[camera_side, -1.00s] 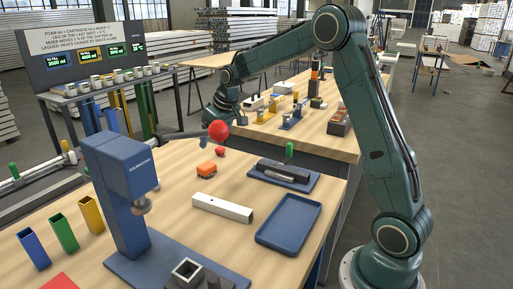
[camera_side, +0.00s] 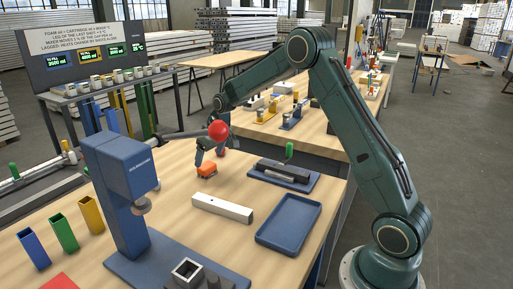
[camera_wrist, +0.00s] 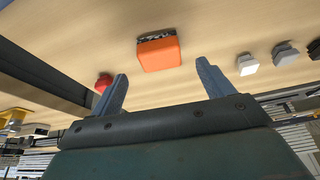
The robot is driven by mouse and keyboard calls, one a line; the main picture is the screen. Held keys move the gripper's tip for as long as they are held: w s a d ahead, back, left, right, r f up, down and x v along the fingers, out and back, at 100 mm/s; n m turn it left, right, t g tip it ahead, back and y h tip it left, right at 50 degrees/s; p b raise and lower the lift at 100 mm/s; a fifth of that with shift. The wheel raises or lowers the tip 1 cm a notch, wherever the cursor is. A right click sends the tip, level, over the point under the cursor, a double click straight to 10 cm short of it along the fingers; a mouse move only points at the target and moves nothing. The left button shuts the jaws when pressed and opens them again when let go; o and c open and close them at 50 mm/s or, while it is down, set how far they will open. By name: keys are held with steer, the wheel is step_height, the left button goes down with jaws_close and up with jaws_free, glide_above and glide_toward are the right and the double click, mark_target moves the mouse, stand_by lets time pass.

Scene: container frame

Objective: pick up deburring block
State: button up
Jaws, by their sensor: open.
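The deburring block looks to be the small orange block (camera_side: 207,169) with a dark, speckled layer on one face, lying on the wooden bench. In the wrist view the orange block (camera_wrist: 159,53) lies beyond the fingertips, between their lines. My gripper (camera_side: 209,150) is just above and behind the block in the side view, partly hidden by the red ball of the press lever. In the wrist view my gripper (camera_wrist: 162,78) has its two fingers wide apart with nothing between them.
The blue press (camera_side: 118,185) with its red-ball lever (camera_side: 218,130) stands close to my gripper. A pale square tube (camera_side: 222,208), an empty blue tray (camera_side: 289,223) and a fixture on a blue plate (camera_side: 284,175) lie nearby. A red knob (camera_wrist: 103,82) shows beside one finger.

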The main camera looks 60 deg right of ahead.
mark_target(206, 165)
steer(key=shift+w+f, duration=0.1)
steer(key=shift+f, duration=0.15)
steer(key=shift+x, duration=2.5)
steer(key=c, duration=1.1)
steer(key=shift+r, duration=0.1)
step_height(206, 165, up, 20)
steer(key=shift+f, duration=0.1)
